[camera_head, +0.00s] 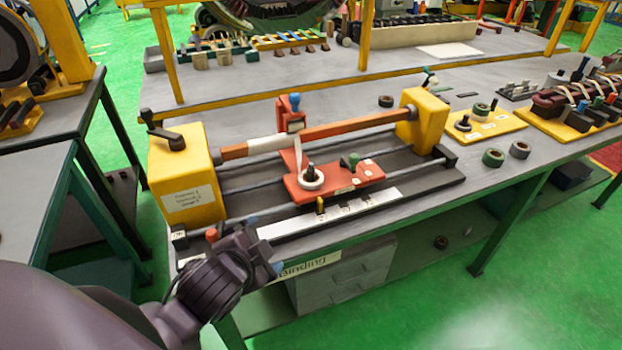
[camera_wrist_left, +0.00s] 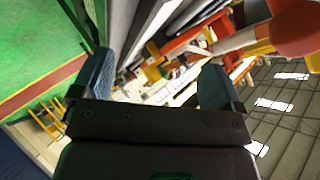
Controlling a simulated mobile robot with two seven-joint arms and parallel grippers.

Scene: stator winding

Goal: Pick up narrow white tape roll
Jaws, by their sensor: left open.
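A narrow white tape roll (camera_head: 311,178) sits around a dark-knobbed post on the red carriage (camera_head: 340,182) of the winding machine. My left gripper (camera_head: 268,258) is at the front left edge of the machine, in front of and below the carriage, apart from the roll. In the left wrist view its two blue-grey fingers stand wide apart (camera_wrist_left: 156,82) with nothing held between them. I cannot make out the tape roll clearly in that view. My right gripper is in neither view.
Yellow end blocks (camera_head: 188,175) bound the machine, with a red and white bar (camera_head: 345,128) between them. A white scale strip (camera_head: 330,213) runs along its front.

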